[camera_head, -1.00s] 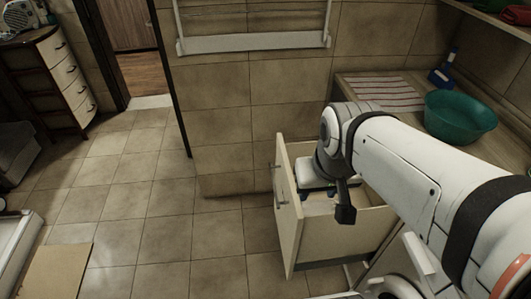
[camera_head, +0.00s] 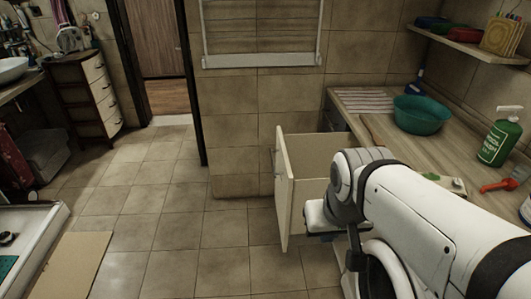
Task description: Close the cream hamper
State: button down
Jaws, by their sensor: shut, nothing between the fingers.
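The cream hamper (camera_head: 284,192) is a tall pull-out under the counter, to the right of the tiled wall. It stands open, with its front panel out from the counter and its inside partly visible. A metal handle (camera_head: 276,163) is on the panel's outer left face. My gripper (camera_head: 322,236) is shut and empty, low on the inner side of the panel, in front of the hamper's side wall. My arm hides part of the hamper. I cannot tell whether the gripper touches it.
The wooden counter (camera_head: 432,160) holds a green basin (camera_head: 421,115), a green bottle (camera_head: 498,140) and a red item (camera_head: 502,185). A shelf (camera_head: 465,45) hangs above. The tiled floor (camera_head: 170,215) to the left is open. A board (camera_head: 65,270) lies lower left.

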aim_at(301, 170)
jog(key=u, duration=0.55)
jog(key=i, duration=2)
jog(key=z, duration=0.7)
